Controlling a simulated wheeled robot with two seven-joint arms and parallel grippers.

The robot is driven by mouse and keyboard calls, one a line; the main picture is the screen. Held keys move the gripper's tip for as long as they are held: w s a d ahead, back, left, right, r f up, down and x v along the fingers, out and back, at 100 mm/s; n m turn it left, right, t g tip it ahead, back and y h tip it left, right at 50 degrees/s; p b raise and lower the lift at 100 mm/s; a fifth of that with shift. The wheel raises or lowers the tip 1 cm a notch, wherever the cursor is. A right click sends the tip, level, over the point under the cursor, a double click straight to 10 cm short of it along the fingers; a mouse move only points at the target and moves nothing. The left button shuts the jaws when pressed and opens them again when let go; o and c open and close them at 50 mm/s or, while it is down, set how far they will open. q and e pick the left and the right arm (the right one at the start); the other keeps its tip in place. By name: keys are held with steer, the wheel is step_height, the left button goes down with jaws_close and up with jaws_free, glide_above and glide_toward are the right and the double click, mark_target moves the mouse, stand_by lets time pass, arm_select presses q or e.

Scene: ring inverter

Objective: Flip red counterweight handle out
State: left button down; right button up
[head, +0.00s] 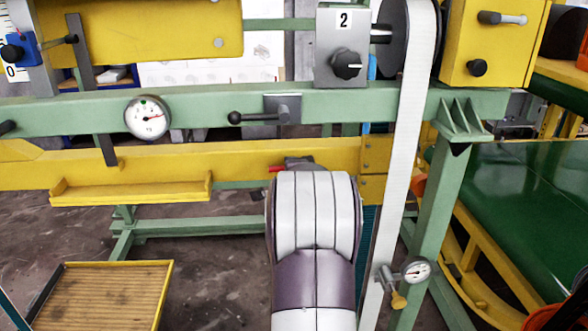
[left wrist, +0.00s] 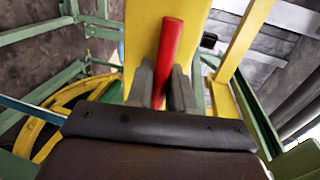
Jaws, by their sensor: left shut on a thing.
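The red counterweight handle (left wrist: 168,45) is a red bar standing out in front of a yellow beam in the left wrist view. In the head view only a small red end (head: 276,169) shows, just left of my gripper, against the yellow beam (head: 230,160). My left gripper (left wrist: 163,85) has its two grey fingers on either side of the handle's lower part, shut on it. In the head view my white and purple left arm rises from the bottom centre and hides most of the left gripper (head: 300,162) and handle.
A green rail (head: 205,108) with a round gauge (head: 148,117) and a black-knobbed lever (head: 236,118) runs above the gripper. A white belt (head: 405,140) and green post (head: 436,220) stand close on the right. A yellow ledge (head: 130,192) lies left.

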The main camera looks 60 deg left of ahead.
arm_select(q)
steer(key=c, duration=1.2)
jaws_free()
steer(key=shift+r, duration=0.1)
steer(key=shift+o, duration=0.3)
steer(key=shift+w, duration=0.1)
steer(key=shift+s+d+b, duration=0.2)
steer(key=shift+d+b, duration=0.15)
steer(key=shift+b, duration=0.1)
steer(key=b+v, duration=0.3)
steer(key=v, duration=0.8)
steer(key=shift+d+b, duration=0.3)
steer(key=shift+b, duration=0.05)
steer(key=shift+s, duration=0.1)
